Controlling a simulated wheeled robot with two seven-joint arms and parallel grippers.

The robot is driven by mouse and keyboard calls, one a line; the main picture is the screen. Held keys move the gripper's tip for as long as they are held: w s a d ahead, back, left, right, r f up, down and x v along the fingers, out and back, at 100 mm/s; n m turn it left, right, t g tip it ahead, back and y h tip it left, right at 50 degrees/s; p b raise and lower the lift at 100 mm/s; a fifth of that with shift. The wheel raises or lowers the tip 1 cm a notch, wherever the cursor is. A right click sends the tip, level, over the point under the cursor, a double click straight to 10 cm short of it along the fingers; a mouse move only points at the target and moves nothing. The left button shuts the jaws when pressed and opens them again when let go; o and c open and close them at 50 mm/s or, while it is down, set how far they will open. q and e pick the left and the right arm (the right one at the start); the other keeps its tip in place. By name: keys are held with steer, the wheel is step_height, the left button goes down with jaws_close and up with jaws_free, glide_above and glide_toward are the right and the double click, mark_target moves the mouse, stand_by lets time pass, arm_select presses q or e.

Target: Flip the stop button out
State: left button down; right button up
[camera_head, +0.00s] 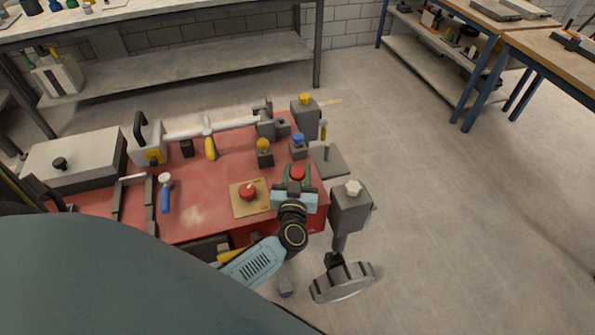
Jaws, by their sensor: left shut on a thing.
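A red button (297,173) stands near the right end of the red bench top. My left gripper (297,177) reaches it from the front, with its green fingers on either side, shut on it. The gripper's pale blue body hides the button's lower part and mount. A second red knob (248,191), with a small white mark, sits on a tan square plate (239,207) to the left, apart from the gripper. The frame does not show whether the held button is pushed in or out. My right gripper is not in view.
Yellow-topped (264,145) and blue-topped (298,140) controls stand just behind the gripper. A grey box with a white knob (350,205) and a handwheel (342,283) are close on the right. A blue-handled lever (166,195) is at left. The floor further right is clear.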

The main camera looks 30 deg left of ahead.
arm_select(q)
steer(key=c, duration=1)
jaws_free()
steer(key=shift+r, duration=0.25)
steer(key=shift+o, duration=0.2)
steer(key=v, duration=1.3)
steer(key=shift+s+f, duration=0.15)
steer(key=shift+s, duration=0.05)
steer(key=shift+d, duration=0.1)
